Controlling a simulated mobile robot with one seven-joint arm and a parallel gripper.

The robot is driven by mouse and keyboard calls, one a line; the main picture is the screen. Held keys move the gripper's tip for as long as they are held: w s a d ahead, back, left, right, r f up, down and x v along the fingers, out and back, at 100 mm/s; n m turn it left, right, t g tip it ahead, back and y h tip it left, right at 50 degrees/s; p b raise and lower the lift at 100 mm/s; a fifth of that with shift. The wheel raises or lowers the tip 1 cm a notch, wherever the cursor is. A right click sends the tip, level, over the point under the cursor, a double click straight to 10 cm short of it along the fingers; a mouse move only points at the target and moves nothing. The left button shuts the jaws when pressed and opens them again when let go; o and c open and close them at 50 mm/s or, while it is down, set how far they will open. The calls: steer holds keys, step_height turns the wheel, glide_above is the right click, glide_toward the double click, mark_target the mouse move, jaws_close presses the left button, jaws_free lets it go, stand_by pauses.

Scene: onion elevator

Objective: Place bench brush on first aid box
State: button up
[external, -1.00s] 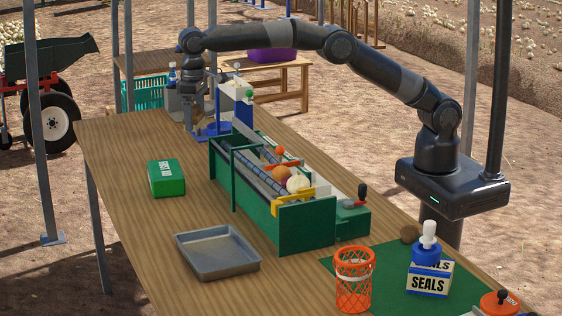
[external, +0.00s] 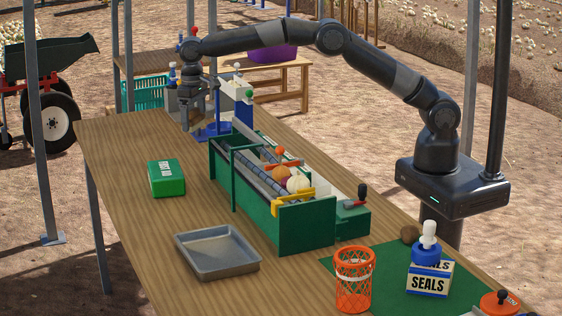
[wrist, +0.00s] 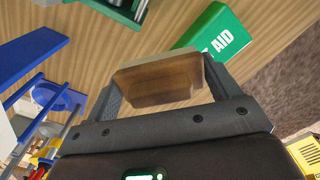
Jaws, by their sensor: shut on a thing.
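My gripper (external: 187,124) is at the far end of the table, beyond the first aid box and left of the blue stand. In the wrist view, my gripper (wrist: 160,82) is shut on a brown, wooden-looking block, the bench brush (wrist: 158,78), held between the two fingers. The brush cannot be made out clearly in the external view, and its bristles cannot be told apart. The green first aid box (external: 167,182) with a white label lies on the left of the table. It also shows in the wrist view (wrist: 213,38), beyond the brush, apart from it.
A green roller conveyor (external: 305,225) with onions stands mid-table. A blue stand (external: 212,130) is close to my gripper's right. A grey tray (external: 217,252) lies in front of the first aid box. An orange basket (external: 353,280) stands at the front. Bare tabletop surrounds the box.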

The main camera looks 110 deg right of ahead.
glide_above(180, 174)
step_height(180, 174, down, 6)
steer(key=shift+a+f, duration=0.1)
steer(key=shift+f, duration=2.1)
steer(key=shift+f, duration=0.1)
steer(key=o, duration=0.9)
